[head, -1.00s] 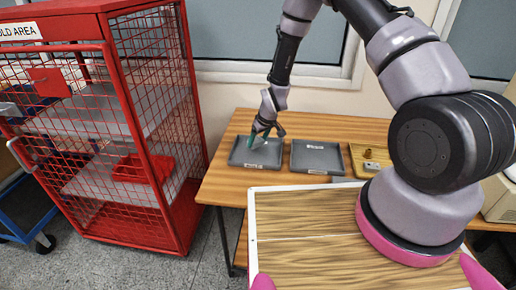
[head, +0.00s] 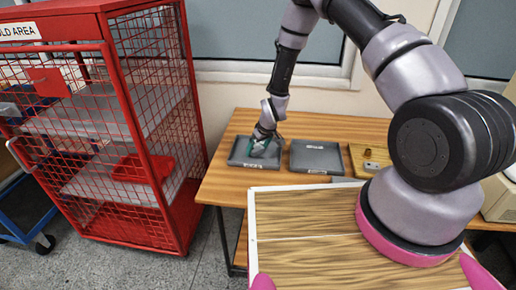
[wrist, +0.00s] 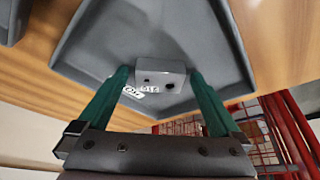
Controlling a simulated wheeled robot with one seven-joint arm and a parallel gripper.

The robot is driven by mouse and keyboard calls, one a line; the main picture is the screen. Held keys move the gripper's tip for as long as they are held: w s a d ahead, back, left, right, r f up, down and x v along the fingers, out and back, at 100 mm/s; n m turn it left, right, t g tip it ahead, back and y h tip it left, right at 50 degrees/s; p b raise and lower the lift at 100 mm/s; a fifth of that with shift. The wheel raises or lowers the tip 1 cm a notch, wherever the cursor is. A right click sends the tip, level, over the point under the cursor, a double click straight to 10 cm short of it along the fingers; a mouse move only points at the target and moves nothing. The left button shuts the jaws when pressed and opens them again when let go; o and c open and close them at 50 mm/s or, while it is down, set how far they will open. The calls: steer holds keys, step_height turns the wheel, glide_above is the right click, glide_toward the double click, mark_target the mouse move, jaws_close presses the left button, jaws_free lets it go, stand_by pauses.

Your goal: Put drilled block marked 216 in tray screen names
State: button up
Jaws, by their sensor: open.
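A small grey block (wrist: 161,77) with dark holes shows in the wrist view, inside a grey tray (wrist: 215,35). A white marking on its near side looks like a number, upside down and too blurred to read surely. My gripper (wrist: 160,74) is open, with its green fingers on either side of the block and small gaps visible. In the head view my gripper (head: 264,143) is low over the left grey tray (head: 238,158) and hides the block. A second grey tray (head: 316,158) lies to its right. Both trays have front labels too small to read.
A wooden board (head: 367,160) with a small brass-coloured item lies right of the trays on the wooden table (head: 228,185). A red mesh cage (head: 150,120) stands close to the table's left side. A window and wall are behind.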

steer(key=v, duration=1.2)
steer(key=shift+r, duration=0.2)
steer(key=s+d+r+m+t, duration=0.15)
steer(key=d+r, duration=0.35)
steer(key=r, duration=0.8)
steer(key=s+d+r+m, duration=0.1)
steer(key=d+r+m, duration=0.3)
steer(key=r, duration=0.9)
steer(key=s+d+r+m+t, duration=0.1)
steer(key=s+d+r, duration=0.3)
steer(key=s+r, duration=0.4)
steer(key=s+d+r+m+t, duration=0.1)
steer(key=s+d+r+m, duration=0.3)
steer(key=s+r, duration=0.5)
steer(key=s, duration=0.5)
steer(key=shift+d+h, duration=0.3)
steer(key=shift+r+m, duration=0.15)
steer(key=shift+m, duration=0.1)
